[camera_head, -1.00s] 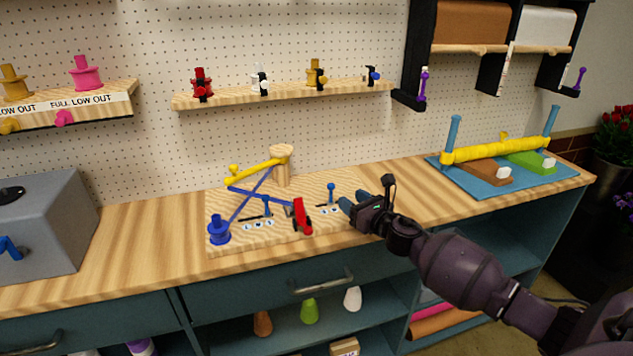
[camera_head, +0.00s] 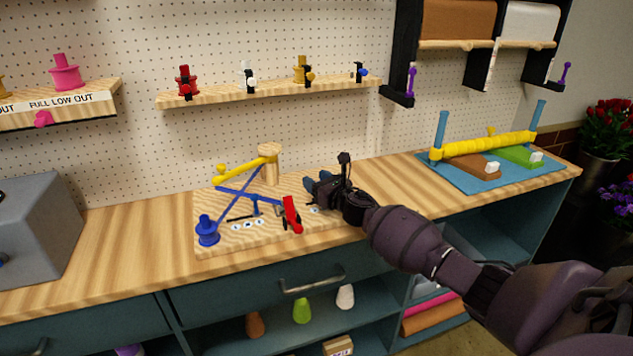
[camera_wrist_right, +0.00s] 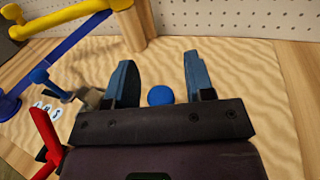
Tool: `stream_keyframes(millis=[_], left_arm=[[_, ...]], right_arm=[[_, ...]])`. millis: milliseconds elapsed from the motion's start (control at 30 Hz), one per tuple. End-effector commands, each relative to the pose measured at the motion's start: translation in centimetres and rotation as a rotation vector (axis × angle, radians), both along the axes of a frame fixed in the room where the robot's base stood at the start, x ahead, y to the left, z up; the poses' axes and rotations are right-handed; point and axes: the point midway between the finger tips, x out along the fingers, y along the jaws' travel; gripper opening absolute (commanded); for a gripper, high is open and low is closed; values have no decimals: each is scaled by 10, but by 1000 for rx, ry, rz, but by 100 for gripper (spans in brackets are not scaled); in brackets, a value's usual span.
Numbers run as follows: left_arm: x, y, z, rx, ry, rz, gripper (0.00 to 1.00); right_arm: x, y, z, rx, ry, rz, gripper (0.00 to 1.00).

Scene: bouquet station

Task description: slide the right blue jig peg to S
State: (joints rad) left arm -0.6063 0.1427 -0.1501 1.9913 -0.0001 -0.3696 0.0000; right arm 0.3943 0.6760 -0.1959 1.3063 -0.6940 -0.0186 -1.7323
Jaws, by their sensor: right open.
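The right blue jig peg shows in the right wrist view as a round blue top (camera_wrist_right: 160,95) between the two blue fingers of my right gripper (camera_wrist_right: 157,75). The fingers are apart, with gaps on both sides of the peg. In the head view the right gripper (camera_head: 316,183) is over the right part of the wooden jig board (camera_head: 215,247) and hides this peg. The right slot's labels (camera_head: 315,210) are mostly covered, so the S mark there cannot be read. The left blue peg (camera_head: 255,205) stands at the left slot with its white labels (camera_head: 247,225). My left gripper is out of view.
A red lever (camera_head: 291,214) stands just left of the right gripper. A yellow arm (camera_head: 248,165) on a wooden post (camera_head: 268,166), blue bars and a blue spool (camera_head: 207,231) fill the board's left side.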

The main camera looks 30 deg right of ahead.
Motion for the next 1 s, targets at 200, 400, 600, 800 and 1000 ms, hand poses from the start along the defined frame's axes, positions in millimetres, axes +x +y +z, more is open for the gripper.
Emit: stream_keyframes(millis=[200, 400, 600, 800, 1000], left_arm=[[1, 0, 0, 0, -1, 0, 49], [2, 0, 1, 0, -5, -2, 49], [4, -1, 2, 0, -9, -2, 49], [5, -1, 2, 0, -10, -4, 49], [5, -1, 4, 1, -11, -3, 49]], right_arm=[[2, 0, 0, 0, 1, 0, 49], [2, 0, 0, 0, 0, 0, 33], [2, 0, 0, 0, 0, 0, 3], [2, 0, 0, 0, 0, 0, 0], [7, 22, 1, 1, -1, 3, 0]])
